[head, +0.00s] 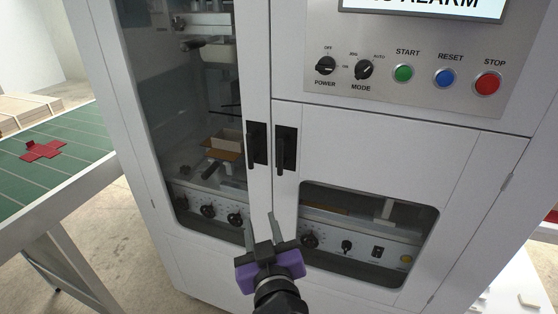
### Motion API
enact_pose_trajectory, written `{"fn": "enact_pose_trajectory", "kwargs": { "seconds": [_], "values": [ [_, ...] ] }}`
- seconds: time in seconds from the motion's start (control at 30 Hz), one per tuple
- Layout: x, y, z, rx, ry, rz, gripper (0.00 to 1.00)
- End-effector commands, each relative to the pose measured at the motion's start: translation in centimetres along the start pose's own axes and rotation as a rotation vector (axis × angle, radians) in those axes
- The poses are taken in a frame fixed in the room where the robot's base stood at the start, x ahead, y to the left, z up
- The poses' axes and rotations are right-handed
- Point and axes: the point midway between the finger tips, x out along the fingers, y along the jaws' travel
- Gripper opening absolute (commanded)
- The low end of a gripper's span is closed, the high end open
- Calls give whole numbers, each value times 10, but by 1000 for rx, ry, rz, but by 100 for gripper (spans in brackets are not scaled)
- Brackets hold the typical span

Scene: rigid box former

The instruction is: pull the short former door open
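The short former door (400,160) is the white door on the right, below the control panel, with a low window in it. It looks shut in its frame. Its black upright handle (284,152) is on a dark plate near its left edge. The taller glazed door (257,60) is to its left, with its own black handle (252,143) close beside. My gripper (260,226) is in front of the machine, below both handles in the picture. Its two fingers are apart with nothing between them. It appears clear of both handles.
The control panel (420,105) has knobs and coloured buttons above the short door. A green conveyor table (70,165) with a red flat box blank (42,150) stands at the left. Bare floor shows between table and machine. A pale surface with small pieces (510,295) is at lower right.

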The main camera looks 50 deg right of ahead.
Motion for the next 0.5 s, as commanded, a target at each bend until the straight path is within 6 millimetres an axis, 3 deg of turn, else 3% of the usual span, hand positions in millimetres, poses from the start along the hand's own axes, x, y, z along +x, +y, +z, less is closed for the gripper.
{"fn": "enact_pose_trajectory", "kwargs": {
  "seconds": [0.03, 0.2, 0.3, 0.5],
  "values": [
    [9, 8, -24, 38, 23, 64, 34],
    [19, 36, -72, 147, 62, 242, 34],
    [20, 47, -87, 190, 76, 302, 34],
    [28, 57, -96, 216, 82, 344, 34]
  ]
}}
